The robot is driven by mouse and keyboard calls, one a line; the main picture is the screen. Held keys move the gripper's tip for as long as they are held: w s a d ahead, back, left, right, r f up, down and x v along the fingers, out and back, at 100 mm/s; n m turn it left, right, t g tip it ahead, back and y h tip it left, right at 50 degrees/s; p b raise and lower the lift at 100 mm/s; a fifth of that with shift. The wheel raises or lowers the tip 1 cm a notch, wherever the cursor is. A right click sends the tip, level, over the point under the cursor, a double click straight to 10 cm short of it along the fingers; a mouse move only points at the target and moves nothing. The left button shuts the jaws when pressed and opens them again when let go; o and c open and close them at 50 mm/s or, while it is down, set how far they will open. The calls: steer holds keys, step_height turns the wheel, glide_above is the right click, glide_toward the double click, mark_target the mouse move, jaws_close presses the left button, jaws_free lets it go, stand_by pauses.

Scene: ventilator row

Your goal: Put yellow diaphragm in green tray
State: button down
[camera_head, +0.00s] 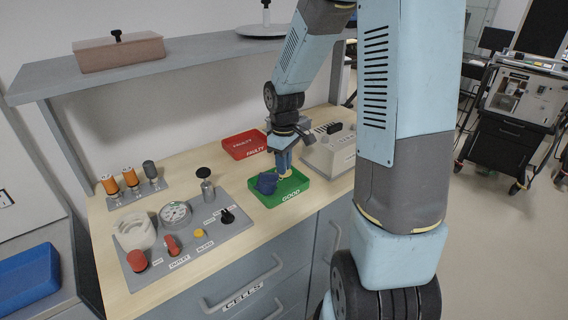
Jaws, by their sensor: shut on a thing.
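The green tray (295,189), marked GOOD, lies on the wooden bench at its front middle. My gripper (284,168) points down over the back part of this tray. It is shut on a small yellow thing, the yellow diaphragm (285,174), of which only a little shows below the fingers. Whether the diaphragm touches the tray floor I cannot tell. A dark blue round part (266,184) is in the left part of the green tray, just left of the diaphragm.
A red tray (243,145) marked FAULTY lies behind the green one. A grey panel (190,225) with knobs and a gauge is to the left. A beige device (331,153) stands close on the right. A shelf (150,70) runs above the bench's back.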

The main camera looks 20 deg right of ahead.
steer(key=shift+f, duration=0.6)
steer(key=c, duration=1.1)
jaws_free()
steer(key=shift+r, duration=0.15)
step_height(320, 180, up, 12)
steer(key=s+r+m+t, duration=0.2)
steer(key=s+r, duration=0.2)
steer(key=s, duration=0.3)
steer(key=s+r+m+t, duration=0.1)
steer(key=s+r+m, duration=0.2)
steer(key=s, duration=0.4)
steer(key=s+r+m+t, duration=0.2)
steer(key=s+r, duration=0.3)
steer(key=s, duration=0.2)
steer(key=shift+d+r+m+t, duration=0.1)
steer(key=shift+d+m+t, duration=0.05)
steer(key=shift+m+t, duration=0.2)
